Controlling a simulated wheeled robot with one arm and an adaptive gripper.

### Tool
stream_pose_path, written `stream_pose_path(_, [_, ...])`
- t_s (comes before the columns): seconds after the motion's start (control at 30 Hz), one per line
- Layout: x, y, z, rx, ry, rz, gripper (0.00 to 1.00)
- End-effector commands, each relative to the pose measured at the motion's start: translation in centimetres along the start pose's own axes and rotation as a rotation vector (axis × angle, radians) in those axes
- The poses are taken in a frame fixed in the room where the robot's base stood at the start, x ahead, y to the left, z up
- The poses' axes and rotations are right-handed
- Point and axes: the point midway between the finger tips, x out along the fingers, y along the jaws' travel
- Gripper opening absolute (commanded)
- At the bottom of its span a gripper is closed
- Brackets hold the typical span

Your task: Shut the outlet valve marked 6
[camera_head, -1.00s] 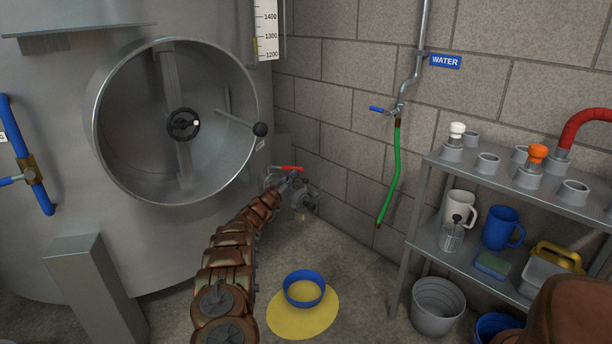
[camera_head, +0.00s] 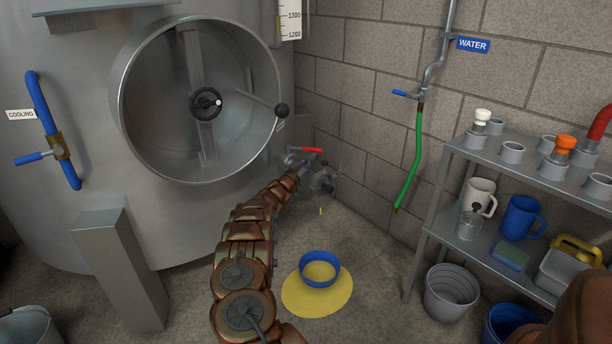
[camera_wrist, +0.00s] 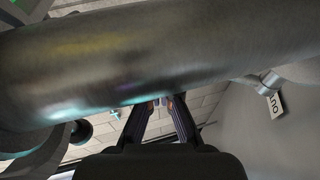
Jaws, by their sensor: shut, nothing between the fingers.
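The outlet valve's red lever (camera_head: 306,150) shows low on the tank's right side in the head view. It looks roughly level there, just above the end of my arm. I cannot read a 6 on it. A metal fitting (camera_head: 322,178) sits beside my arm's end, partly overlapped. In the wrist view my gripper (camera_wrist: 163,103) is shut and empty, its fingertips close to a large metal pipe or cylinder (camera_wrist: 130,65) that fills the upper picture. Whether they touch it is unclear. The lever cannot be made out in the wrist view. A partly hidden tag (camera_wrist: 274,103) with upside-down letters shows at right.
A green hose (camera_head: 410,165) hangs on the wall. A loaded shelf (camera_head: 455,152) stands right; a grey post (camera_head: 120,265) left.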

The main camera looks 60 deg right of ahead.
Motion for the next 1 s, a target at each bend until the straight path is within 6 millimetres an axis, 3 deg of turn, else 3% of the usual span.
stream_pose_path(1.0, [-9.1,3.9,0.1,0.001,-0.002,0.005,0.0])
